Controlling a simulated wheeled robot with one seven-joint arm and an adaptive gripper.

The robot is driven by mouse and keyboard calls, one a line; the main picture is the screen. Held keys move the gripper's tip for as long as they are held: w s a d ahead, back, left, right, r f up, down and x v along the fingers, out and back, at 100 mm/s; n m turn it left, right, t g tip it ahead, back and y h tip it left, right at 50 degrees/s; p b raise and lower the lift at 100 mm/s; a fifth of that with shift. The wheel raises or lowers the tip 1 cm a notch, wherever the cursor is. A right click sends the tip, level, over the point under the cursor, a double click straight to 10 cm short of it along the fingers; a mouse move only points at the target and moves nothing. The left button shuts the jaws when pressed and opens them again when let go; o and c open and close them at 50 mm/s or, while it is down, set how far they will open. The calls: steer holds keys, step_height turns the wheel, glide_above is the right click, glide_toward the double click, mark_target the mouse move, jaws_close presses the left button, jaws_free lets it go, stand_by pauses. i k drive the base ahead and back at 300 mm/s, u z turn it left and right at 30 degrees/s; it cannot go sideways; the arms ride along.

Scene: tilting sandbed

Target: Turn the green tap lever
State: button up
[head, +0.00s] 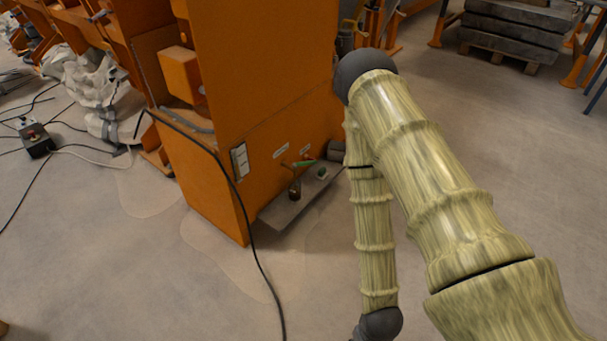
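The green tap lever (303,163) is small and sits low on the side of the orange machine (265,90). A small dark upright part (294,188) is just below it, over a grey metal plate (290,212). A small green-topped item (321,173) is to the right of the lever. My arm (425,170) reaches in from the lower right, bends at a dark joint at the top and comes down to another dark joint at the bottom edge. My gripper is out of the picture. The arm is to the right of the lever in the picture.
A black cable (247,225) hangs across the machine's corner and trails over the floor. A black control box (36,139) with cables lies at left beside white sacks (97,90). Stacked slabs (515,25) on a pallet stand at upper right. The floor before the machine is mostly clear.

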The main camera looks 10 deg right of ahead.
mark_target(295, 165)
steer(key=z, duration=0.7)
steer(key=i, duration=0.55)
steer(key=u, duration=0.85)
steer(key=i, duration=0.4)
steer(key=u, duration=0.4)
